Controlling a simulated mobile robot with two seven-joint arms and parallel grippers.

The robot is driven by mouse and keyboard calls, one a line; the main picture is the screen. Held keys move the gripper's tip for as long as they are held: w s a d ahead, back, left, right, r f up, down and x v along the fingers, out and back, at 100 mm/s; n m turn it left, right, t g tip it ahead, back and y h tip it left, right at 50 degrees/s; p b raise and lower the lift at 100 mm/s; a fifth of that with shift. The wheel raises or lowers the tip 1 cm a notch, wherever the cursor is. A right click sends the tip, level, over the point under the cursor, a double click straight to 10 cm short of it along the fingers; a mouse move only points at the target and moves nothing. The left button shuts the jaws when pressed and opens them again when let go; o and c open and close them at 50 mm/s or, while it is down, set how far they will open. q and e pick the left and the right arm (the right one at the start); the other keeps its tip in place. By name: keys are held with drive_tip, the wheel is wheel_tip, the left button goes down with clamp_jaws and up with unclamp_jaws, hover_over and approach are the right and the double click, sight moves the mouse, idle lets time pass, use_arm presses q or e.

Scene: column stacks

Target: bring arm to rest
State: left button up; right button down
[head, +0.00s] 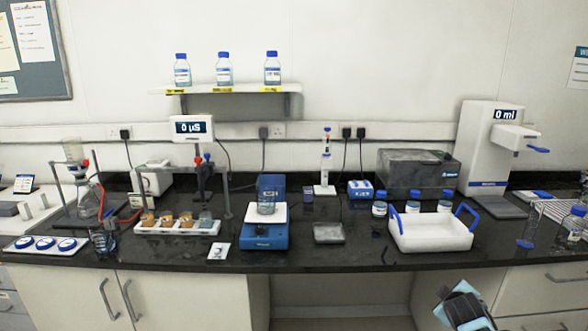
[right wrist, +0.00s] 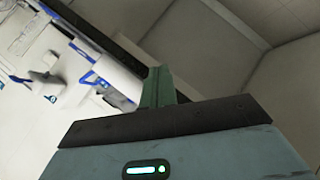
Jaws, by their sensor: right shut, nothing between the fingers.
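My right gripper (head: 462,304) is low at the bottom right of the head view, in front of the cabinets and below the worktop edge. In the right wrist view its green fingers (right wrist: 159,86) are together with nothing between them. It is apart from the bench and from everything on it. My left gripper is in neither view.
A wire rack (head: 560,212) stands at the right. The space beneath the bench middle (head: 340,295) looks open.

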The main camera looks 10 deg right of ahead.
drive_tip(key=s+a+f+y, duration=0.4)
drive_tip(key=s+a+f, duration=1.1)
drive_tip(key=s, duration=0.1)
drive_tip(key=s+a+m+y, duration=0.1)
drive_tip(key=s+a, duration=0.3)
drive_tip(key=s, duration=0.3)
drive_tip(key=s+a+f+m+y, duration=0.1)
drive_tip(key=s+a, duration=0.4)
drive_tip(key=s, duration=0.3)
drive_tip(key=s+a+f+m+y, duration=0.1)
drive_tip(key=s+a, duration=0.4)
drive_tip(key=s, duration=0.2)
drive_tip(key=shift+s+y, duration=0.3)
drive_tip(key=shift+s, duration=0.1)
